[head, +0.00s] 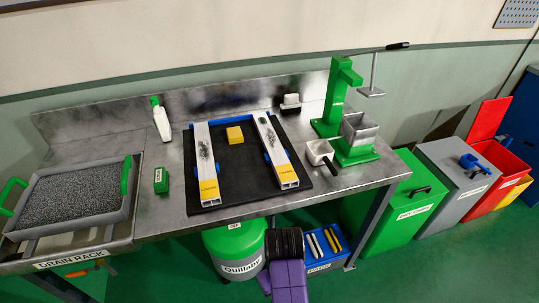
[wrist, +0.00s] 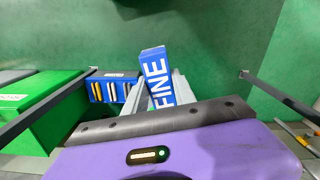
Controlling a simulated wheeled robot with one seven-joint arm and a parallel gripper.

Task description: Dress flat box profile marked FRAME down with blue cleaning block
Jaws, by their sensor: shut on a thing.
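My gripper (wrist: 160,95) is shut on a blue block (wrist: 155,65) with white letters FINE, held tilted over the green floor in the wrist view. In the head view the block is not visible; only my purple arm shows at the bottom, in front of the bench. Two pale box profiles, a left one (head: 198,135) and a right one (head: 285,161), lie apart on a black mat (head: 240,172). Each has dark smudges on top and a yellow near end with lettering too small to read, so I cannot tell which is marked FRAME.
A yellow block (head: 235,135) lies between the profiles. A green block (head: 161,180) and white spray bottle (head: 161,120) stand left. A green press-like stand (head: 335,100) and a scoop (head: 320,152) are right. Below the bench are a blue box (head: 312,242) and a Quillaby bin (head: 232,246).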

